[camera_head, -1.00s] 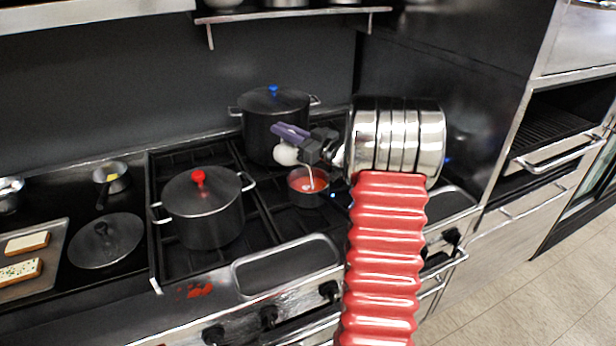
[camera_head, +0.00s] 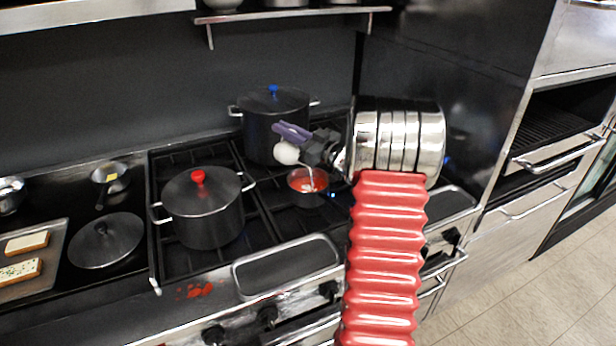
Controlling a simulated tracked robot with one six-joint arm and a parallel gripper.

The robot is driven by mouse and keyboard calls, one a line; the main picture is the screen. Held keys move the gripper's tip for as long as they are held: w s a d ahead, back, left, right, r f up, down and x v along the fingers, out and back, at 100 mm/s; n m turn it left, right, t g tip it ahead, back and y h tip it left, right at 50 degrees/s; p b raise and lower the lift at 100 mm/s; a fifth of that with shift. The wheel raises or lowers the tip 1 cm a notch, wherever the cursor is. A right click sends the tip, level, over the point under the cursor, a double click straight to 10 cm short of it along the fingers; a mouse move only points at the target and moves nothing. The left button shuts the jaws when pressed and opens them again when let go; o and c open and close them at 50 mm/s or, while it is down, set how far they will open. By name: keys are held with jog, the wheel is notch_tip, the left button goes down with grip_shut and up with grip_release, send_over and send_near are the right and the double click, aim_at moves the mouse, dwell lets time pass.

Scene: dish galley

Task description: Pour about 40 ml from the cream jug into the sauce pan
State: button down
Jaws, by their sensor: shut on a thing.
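The cream jug (camera_head: 287,153) is small and white, and it is tilted above the stove. My gripper (camera_head: 304,143) is shut on it, and its dark and purple parts hide much of the jug. A thin white stream falls from the jug into the sauce pan (camera_head: 308,198). The sauce pan is small and dark, holds red sauce, and sits on the stove grate. A pale streak of cream shows on the red sauce. The jug is above and slightly left of the pan, apart from it. How much cream is left in the jug is hidden.
A dark pot with a red knob (camera_head: 203,207) stands left of the pan. A pot with a blue knob (camera_head: 274,118) stands behind it. A loose lid (camera_head: 106,241), a small pan (camera_head: 110,178) and a bread tray (camera_head: 35,282) are at left. Red spots mark the stove front.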

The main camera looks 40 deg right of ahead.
jog(key=shift+s+d+r+t, duration=0.1)
jog(key=shift+s+r+t, duration=0.15)
jog(key=shift+s+t, duration=0.05)
dwell(0.8)
jog(key=shift+w+a+f+g, duration=0.2)
jog(key=shift+w+f+g, duration=0.15)
jog(key=shift+w+g, duration=0.35)
jog(key=shift+w+a+r+g+h, duration=0.1)
jog(key=shift+w+g+h, duration=0.2)
jog(key=shift+w+g, duration=0.4)
jog(key=shift+s+f, duration=0.1)
jog(key=shift+f, duration=0.25)
jog(key=shift+g, duration=0.3)
jog(key=shift+w+a+f+g, duration=0.1)
jog(key=shift+w+f+g, duration=0.3)
jog(key=shift+f+g, duration=0.1)
jog(key=shift+w+a+f+g+h, duration=0.15)
jog(key=shift+w+g+h, duration=0.3)
jog(key=shift+g, duration=0.65)
